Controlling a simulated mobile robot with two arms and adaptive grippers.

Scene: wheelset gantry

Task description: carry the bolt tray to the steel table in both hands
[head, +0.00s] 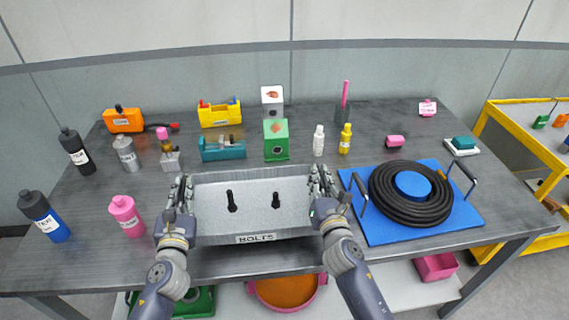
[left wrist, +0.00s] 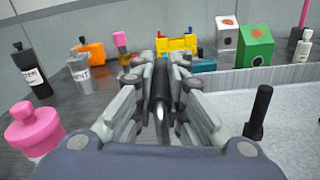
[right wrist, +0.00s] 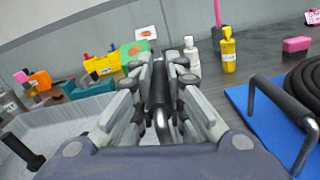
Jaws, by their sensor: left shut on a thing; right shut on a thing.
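The bolt tray (head: 256,238) is a grey, shallow tray labelled BOLTS near the front middle of the dark table. Two black bolts stand upright in it, a left bolt (head: 232,201) and a right bolt (head: 276,200). My left gripper (head: 181,190) is shut on the tray's left handle, a dark bar that shows between its fingers in the left wrist view (left wrist: 160,95). My right gripper (head: 322,180) is shut on the right handle, which shows in the right wrist view (right wrist: 159,95). I cannot tell whether the tray touches the tabletop (head: 218,262).
A blue board (head: 462,212) with a coiled black hose (head: 384,190) lies close right of the tray. Pink (head: 126,216) and blue (head: 43,217) bottles stand left. Toolboxes, small bottles and a green box (head: 276,152) stand behind. A yellow-framed bench (head: 492,125) is at far right.

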